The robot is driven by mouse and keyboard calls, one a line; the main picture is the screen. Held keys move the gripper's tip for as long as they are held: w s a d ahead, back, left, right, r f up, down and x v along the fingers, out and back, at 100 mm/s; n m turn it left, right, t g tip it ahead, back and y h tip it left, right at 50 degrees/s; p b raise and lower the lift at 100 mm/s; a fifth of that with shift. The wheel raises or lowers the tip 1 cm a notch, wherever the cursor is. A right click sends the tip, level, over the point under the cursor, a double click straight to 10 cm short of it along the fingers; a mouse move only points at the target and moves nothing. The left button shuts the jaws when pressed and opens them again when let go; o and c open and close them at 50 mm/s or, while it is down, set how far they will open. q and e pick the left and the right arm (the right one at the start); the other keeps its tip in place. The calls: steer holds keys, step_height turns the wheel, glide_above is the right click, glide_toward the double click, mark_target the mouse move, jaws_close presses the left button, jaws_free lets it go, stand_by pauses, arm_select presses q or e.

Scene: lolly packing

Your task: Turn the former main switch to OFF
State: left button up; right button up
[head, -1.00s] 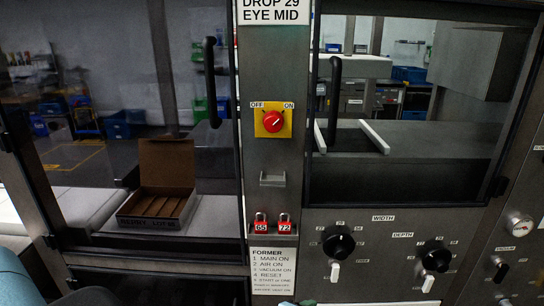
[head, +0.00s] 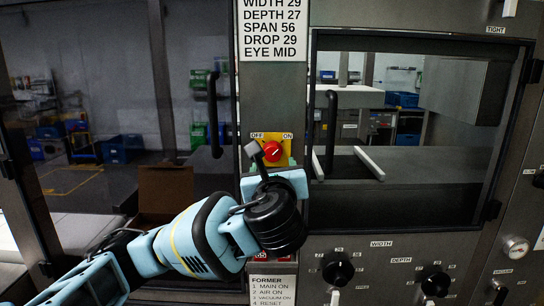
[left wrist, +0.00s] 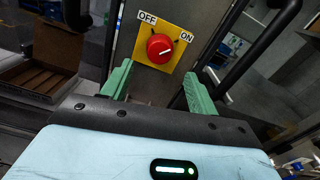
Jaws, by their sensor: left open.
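The former main switch is a red knob (head: 272,151) on a yellow plate, with OFF at its left and ON at its right. Its white mark points up and right toward ON. The knob also shows in the left wrist view (left wrist: 159,48). My left gripper (head: 272,172) is in front of the panel just below the switch, partly hiding the plate's lower edge. In the left wrist view its green fingers (left wrist: 157,76) are spread and empty, on either side below the knob, with no visible contact. My right gripper is not in view.
Black door handles (head: 214,115) and (head: 331,130) stand out on both sides of the switch column. Below are red padlocks (head: 260,257), partly hidden by my arm, and black dials (head: 338,269). An open carton (head: 165,190) is behind the left window.

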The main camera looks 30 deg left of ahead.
mark_target(273, 155)
arm_select(q)
steer(key=shift+x, duration=3.95)
steer(key=shift+r, duration=0.1)
steer(key=c, duration=1)
